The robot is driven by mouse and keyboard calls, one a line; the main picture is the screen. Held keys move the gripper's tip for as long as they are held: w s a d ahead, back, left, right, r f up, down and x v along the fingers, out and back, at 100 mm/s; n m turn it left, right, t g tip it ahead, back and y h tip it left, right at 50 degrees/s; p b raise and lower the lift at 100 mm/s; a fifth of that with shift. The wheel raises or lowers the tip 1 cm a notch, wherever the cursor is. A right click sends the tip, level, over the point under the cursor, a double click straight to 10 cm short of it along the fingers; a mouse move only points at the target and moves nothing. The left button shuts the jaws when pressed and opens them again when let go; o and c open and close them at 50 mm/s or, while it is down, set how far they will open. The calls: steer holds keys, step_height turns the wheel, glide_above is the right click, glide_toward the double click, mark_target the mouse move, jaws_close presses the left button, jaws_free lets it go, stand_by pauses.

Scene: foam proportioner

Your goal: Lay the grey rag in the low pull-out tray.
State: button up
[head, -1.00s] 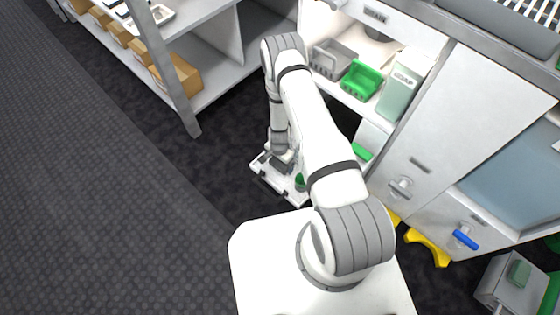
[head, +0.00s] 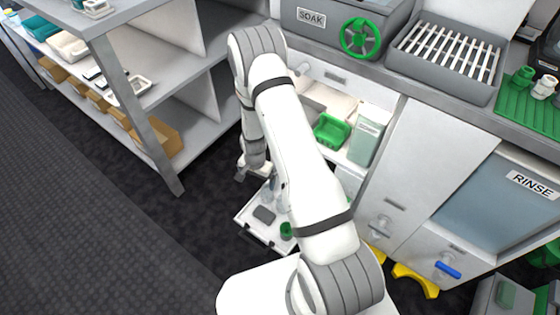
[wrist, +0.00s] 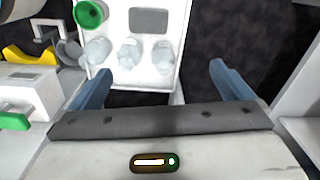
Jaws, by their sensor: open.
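The low pull-out tray (head: 247,229) is white and stands out from the cabinet near the floor. A flat grey rectangular piece, which looks like the grey rag (head: 264,214), lies in it; it also shows in the wrist view (wrist: 149,20), clear of my fingers. Several pale, clear bottles (wrist: 130,52) and a green round cup (wrist: 89,14) stand in the tray beside it. My gripper (head: 241,176) is above and left of the tray in the head view. In the wrist view my gripper (wrist: 160,70) has its two blue-grey fingers wide apart with nothing between them.
A grey shelf unit (head: 165,165) stands left of my arm. Above the tray, the cabinet shelf holds a green basket (head: 331,131) and a pale green box (head: 365,143). A yellow floor piece (head: 415,280) lies right of my base. Dark floor is free at left.

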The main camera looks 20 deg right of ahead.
steer(key=s+r+n, duration=0.2)
steer(key=s+r, duration=0.1)
steer(key=r, duration=1)
steer(key=s+r+n, duration=0.2)
steer(key=r+n, duration=0.1)
steer(key=r, duration=1.1)
steer(key=s+r+n, duration=0.2)
steer(key=s+r, duration=0.4)
steer(key=s, duration=0.3)
steer(key=s+d+r+n+t, duration=0.1)
steer(key=s+r+n, duration=0.1)
steer(key=s+r, duration=0.5)
steer(key=shift+s+d+r, duration=0.3)
steer(key=shift+s, duration=0.65)
